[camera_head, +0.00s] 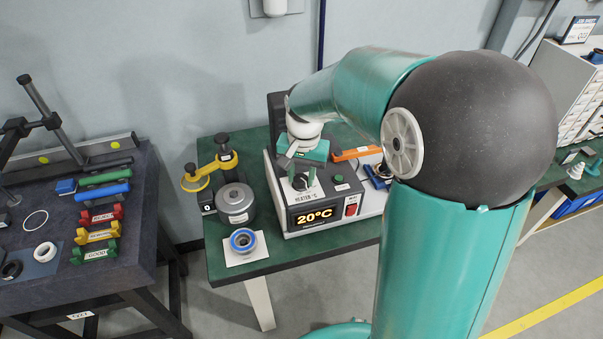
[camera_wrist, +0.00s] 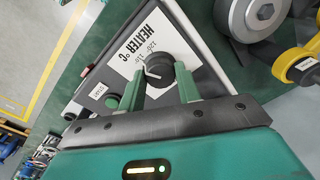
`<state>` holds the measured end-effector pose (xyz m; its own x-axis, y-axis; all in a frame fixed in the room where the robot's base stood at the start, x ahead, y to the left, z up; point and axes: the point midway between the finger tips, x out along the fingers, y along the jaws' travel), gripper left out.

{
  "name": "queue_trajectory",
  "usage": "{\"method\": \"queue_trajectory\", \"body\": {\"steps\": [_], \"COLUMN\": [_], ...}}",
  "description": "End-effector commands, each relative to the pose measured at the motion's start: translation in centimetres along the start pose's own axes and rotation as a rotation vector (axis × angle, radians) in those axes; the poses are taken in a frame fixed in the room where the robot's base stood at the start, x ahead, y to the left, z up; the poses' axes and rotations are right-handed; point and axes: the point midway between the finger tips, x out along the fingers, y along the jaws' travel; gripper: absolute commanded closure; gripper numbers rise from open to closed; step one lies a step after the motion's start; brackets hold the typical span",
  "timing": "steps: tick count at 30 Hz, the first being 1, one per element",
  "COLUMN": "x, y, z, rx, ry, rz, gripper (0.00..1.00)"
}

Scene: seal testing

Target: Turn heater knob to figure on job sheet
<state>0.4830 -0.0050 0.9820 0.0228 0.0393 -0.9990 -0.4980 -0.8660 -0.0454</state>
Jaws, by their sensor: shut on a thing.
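The heater (camera_head: 345,196) is a grey and black box on the green table, with a lit display (camera_head: 314,216) reading 20°C and a red switch (camera_head: 351,209). Its black knob (camera_wrist: 159,71) sits on a white "HEATER °C" plate (camera_wrist: 150,42) with printed figures, of which 120 and 110 seem to show. My gripper (camera_wrist: 163,88) reaches down over the heater's top, its green fingers on either side of the knob and closed on it. In the head view my gripper (camera_head: 301,184) hides most of the knob. The job sheet may be the framed "JOB" board (camera_head: 579,29) at top right; its figure is too small to read.
Left of the heater stand a grey metal cylinder (camera_head: 236,204), a yellow-armed device (camera_head: 209,170) and a blue ring (camera_head: 242,240) on a white card. A dark bench (camera_head: 120,278) with coloured racks stands at left.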

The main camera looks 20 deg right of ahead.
Motion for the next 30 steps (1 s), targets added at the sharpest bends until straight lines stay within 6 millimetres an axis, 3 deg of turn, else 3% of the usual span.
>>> {"method": "queue_trajectory", "body": {"steps": [9,23,24,26,30], "x": [0.06,0.07,0.07,0.06,0.04], "y": [-0.01,-0.01,-0.01,-0.01,0.00], "z": [0.02,0.02,0.02,0.02,0.02], "rx": [0.099,0.110,0.110,0.110,0.110], "ry": [0.005,0.005,0.005,0.005,0.005], "rz": [0.000,0.000,0.001,0.001,0.001], "gripper": [0.89,0.89,0.59,0.47,0.45]}}
